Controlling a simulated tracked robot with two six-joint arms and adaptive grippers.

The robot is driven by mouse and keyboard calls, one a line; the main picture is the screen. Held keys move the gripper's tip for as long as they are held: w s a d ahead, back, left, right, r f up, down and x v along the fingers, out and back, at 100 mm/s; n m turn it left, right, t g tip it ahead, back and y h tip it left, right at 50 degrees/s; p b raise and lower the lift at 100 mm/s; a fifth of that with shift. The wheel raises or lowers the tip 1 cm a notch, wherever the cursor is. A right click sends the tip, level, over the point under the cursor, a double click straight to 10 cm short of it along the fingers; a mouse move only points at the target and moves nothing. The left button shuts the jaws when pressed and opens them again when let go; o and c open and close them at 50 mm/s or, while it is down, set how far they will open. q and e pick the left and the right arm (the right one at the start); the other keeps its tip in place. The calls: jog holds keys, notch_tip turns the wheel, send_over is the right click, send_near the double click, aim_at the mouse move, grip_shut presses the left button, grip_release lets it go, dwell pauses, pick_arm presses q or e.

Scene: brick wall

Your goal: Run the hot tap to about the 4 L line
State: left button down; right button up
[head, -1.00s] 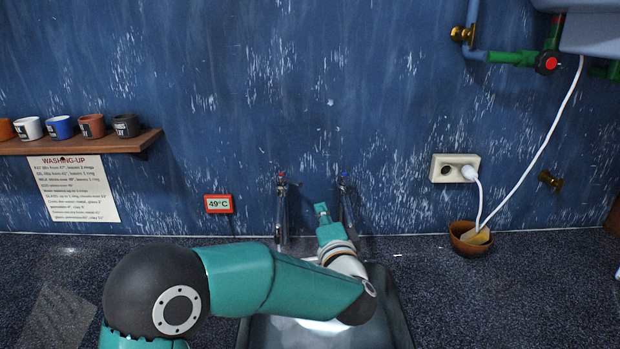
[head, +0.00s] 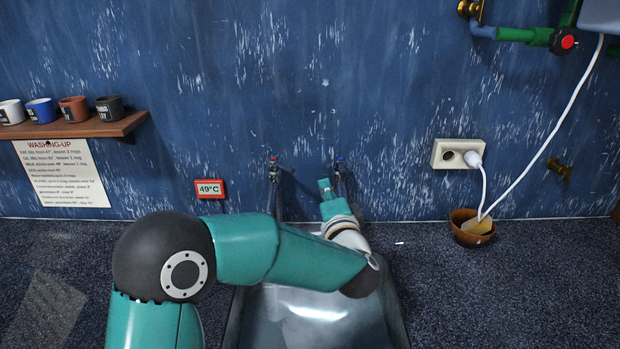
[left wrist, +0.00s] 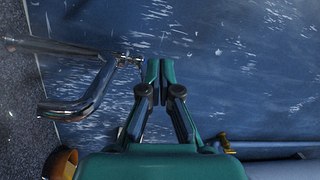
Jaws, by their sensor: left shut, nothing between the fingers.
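The hot tap (head: 274,170), with a red top, stands at the wall behind the sink (head: 232,325). The blue-topped cold tap (head: 339,168) stands to its right. My left gripper (head: 324,185) is shut and empty, in front of the cold tap and slightly left of its top. In the left wrist view its fingertips (left wrist: 158,64) are close to the head of a chrome tap; I cannot tell whether they touch. My forearm covers part of the sink. No 4 L line can be made out, and I cannot tell the water level. My right gripper is out of view.
A red-framed display (head: 209,189) on the wall reads 49°C. A shelf with mugs (head: 90,128) and a washing-up notice (head: 62,175) are at left. At right are a socket (head: 446,154), a white cable and a brown bowl (head: 462,232). The right counter is mostly clear.

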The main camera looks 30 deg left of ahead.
pick_arm(q)
jog(key=w+a+p, duration=0.2)
jog(key=w+a, duration=0.1)
jog(key=a, duration=0.5)
jog(key=shift+w+a+p, duration=0.2)
jog(key=shift+w+p, duration=0.2)
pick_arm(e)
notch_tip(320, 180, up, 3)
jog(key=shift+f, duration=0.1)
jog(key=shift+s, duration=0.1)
